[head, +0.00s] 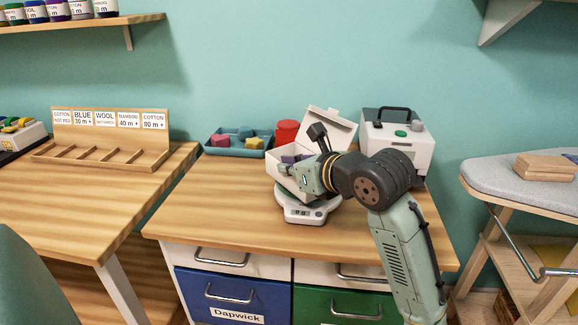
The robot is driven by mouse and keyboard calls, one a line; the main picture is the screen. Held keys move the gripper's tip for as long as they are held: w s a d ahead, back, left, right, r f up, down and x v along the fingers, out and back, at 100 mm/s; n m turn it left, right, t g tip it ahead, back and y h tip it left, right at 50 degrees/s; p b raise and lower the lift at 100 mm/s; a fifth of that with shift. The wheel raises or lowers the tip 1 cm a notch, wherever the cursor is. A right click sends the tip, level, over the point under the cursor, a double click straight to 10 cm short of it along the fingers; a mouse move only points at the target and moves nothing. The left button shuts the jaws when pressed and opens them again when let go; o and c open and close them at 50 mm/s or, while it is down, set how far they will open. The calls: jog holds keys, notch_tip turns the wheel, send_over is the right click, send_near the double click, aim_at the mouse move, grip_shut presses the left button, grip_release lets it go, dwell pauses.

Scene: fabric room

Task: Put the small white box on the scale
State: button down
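The small white box (289,186) stands over the scale with its lid (327,125) raised open; something purple shows inside. The box looks tilted, and I cannot tell whether it rests on the scale or is held just above it. The white scale (305,214) with a small front display sits on the wooden desk, its top mostly hidden by the box and my arm. My gripper (298,172) is at the box, overlapping its opening and right side. The arm and box hide parts of the fingers, so their grip is unclear.
Behind stand a blue tray (237,152) with coloured pieces, a red container (287,132) and a white machine with a black handle (398,140). The desk's front left (215,215) is clear. A wooden label rack (105,140) is on the left table, an ironing board (520,187) at right.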

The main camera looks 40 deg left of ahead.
jog(key=shift+f, duration=0.2)
jog(key=c, duration=1.8)
grip_release()
jog(key=shift+r, duration=0.1)
